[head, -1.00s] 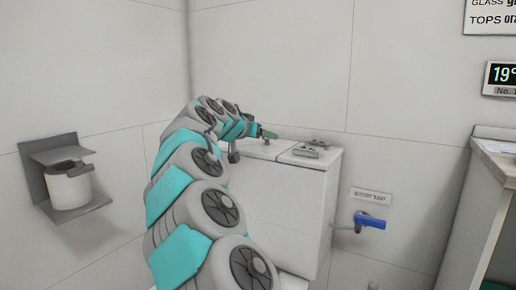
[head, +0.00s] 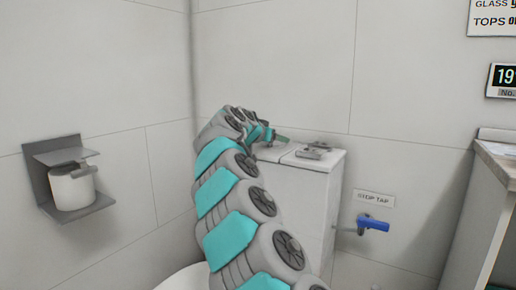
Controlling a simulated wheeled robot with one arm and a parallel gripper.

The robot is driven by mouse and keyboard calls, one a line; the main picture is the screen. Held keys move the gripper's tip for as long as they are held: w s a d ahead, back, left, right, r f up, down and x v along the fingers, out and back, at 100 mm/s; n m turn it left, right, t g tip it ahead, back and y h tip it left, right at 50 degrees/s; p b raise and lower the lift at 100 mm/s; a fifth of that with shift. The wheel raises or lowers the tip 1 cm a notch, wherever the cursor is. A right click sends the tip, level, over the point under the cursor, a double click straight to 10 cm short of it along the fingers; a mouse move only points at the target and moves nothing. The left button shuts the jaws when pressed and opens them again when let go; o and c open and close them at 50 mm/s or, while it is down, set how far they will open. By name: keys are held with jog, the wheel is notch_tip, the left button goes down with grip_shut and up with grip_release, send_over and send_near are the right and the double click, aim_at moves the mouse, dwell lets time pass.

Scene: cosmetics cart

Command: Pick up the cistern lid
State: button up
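The white cistern (head: 296,196) stands against the back wall, right of my arm. Its top shows a seam. The left part of the top, which looks like the cistern lid (head: 274,152), lies flat and is partly hidden by my arm. A grey fitting (head: 314,151) sits on the right part. My gripper (head: 276,138) is at the far end of my arm, over or beside the back left of the cistern top. Its fingers are small and mostly hidden by my wrist, so I cannot tell whether they are open or touch the lid.
A blue-handled stop tap (head: 372,223) sticks out of the wall right of the cistern, below its label (head: 374,199). A toilet roll holder (head: 68,181) is on the left wall. A counter (head: 497,200) stands at the right. A white rounded rim (head: 184,278) shows at the bottom.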

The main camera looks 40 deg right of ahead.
grip_shut()
dwell(0.4)
dwell(0.9)
